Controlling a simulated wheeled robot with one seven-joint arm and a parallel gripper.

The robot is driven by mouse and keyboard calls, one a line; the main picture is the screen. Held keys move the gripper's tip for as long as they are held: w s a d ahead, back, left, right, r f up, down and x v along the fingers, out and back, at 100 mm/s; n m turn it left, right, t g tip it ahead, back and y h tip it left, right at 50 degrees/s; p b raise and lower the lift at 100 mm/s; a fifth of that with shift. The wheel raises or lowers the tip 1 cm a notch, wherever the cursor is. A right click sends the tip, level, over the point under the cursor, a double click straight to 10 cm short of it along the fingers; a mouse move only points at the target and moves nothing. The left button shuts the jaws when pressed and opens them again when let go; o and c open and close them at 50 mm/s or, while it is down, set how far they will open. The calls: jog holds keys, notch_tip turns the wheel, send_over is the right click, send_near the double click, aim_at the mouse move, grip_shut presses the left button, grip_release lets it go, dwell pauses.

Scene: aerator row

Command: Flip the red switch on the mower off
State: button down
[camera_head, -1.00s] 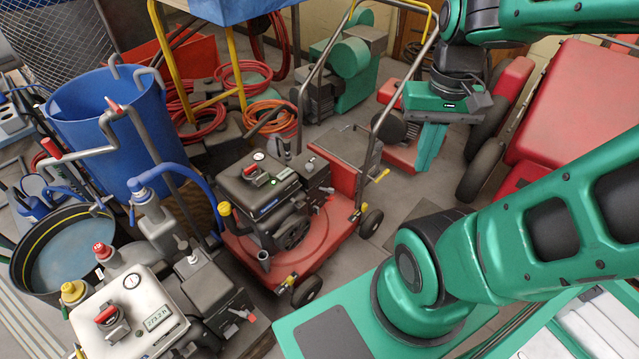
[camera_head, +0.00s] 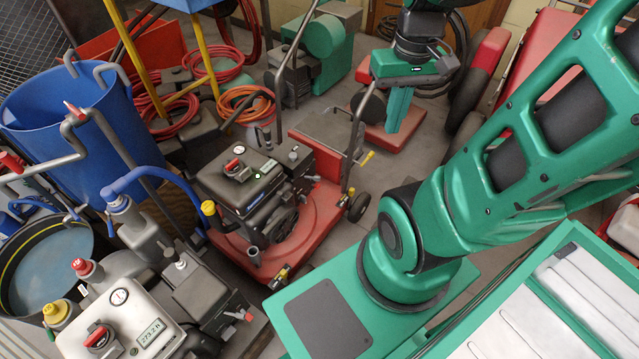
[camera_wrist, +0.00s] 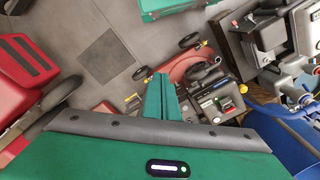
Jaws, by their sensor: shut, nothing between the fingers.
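The mower has a red wheeled deck (camera_head: 312,222) and a dark engine box (camera_head: 238,185), and stands mid-picture in the head view. A small red switch (camera_head: 232,164) sits on top of the box beside a white dial. In the wrist view the mower's deck (camera_wrist: 190,66) and red switch (camera_wrist: 228,103) show right of the fingers. My gripper (camera_head: 393,128) is shut and empty, fingers pointing down, apart from the mower and to the right of its switch in the head view. Its fingers also show in the wrist view (camera_wrist: 160,85).
A pale machine (camera_head: 125,310) with another red switch (camera_head: 98,336) and an hour display stands at the front left. A blue bin (camera_head: 70,130) is behind it. The mower's tall handle (camera_head: 352,125) rises between my gripper and the engine. A green machine (camera_head: 322,50) stands behind.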

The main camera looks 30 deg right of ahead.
jog(key=w+d+f+n+t+y, duration=0.2)
jog(key=w+f+n, duration=0.2)
jog(key=w+f, duration=0.75)
jog(key=w+d+f+n+t+y, duration=0.1)
jog(key=w+d+f+n, duration=0.25)
jog(key=w+f, duration=0.75)
jog(key=w+f+n+t+y, duration=0.1)
jog(key=w+f+n+t, duration=0.15)
jog(key=f, duration=1.35)
jog(key=m+t, duration=0.1)
jog(key=t, duration=0.2)
send_near(314, 186)
jog(key=w+r+v, duration=0.1)
jog(key=v, duration=0.3)
jog(key=shift+s+h, duration=0.4)
jog(key=x, duration=1)
jog(key=shift+w, duration=0.15)
jog(key=shift+r, duration=0.1)
